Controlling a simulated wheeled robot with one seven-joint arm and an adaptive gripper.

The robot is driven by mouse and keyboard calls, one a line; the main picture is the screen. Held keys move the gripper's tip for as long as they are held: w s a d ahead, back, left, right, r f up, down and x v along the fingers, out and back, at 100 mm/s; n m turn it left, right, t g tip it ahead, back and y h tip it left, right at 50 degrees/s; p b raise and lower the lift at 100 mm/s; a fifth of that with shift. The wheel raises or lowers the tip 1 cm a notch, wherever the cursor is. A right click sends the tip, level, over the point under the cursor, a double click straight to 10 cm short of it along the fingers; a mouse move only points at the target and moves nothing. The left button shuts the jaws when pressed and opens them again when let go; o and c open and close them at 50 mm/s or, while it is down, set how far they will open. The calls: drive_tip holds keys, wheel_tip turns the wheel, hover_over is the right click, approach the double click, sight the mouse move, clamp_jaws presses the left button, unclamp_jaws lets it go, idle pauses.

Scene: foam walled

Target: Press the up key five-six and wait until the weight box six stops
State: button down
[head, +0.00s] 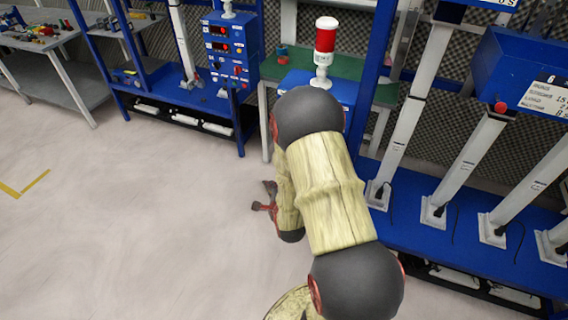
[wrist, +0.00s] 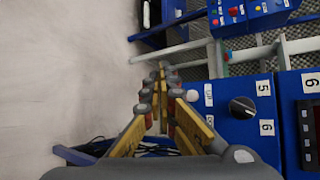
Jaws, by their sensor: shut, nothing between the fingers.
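In the wrist view a blue control panel (wrist: 237,130) carries white labels 5 and 6, a black knob (wrist: 242,107) and a pale round button (wrist: 192,95) beside small labels too blurred to read. I cannot tell for certain which key is the up key. My gripper (wrist: 160,72) is shut and empty; its fingertips meet to the upper left of that button, apart from it in the picture. In the head view my gripper (head: 265,198) hangs left of my arm over the floor. A blue box marked 6 (head: 500,66) is at the upper right.
A control box with red displays (head: 219,49) stands at the back. White slanted posts (head: 470,165) rise from a blue base (head: 400,235) on the right.

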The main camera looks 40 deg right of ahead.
drive_tip(key=w+d, duration=0.3)
drive_tip(key=d, duration=0.5)
drive_tip(key=shift+w, duration=0.2)
drive_tip(key=shift+d, duration=0.15)
idle(1.3)
drive_tip(key=shift+w+d+b, duration=0.1)
drive_tip(key=shift+d+b, duration=0.2)
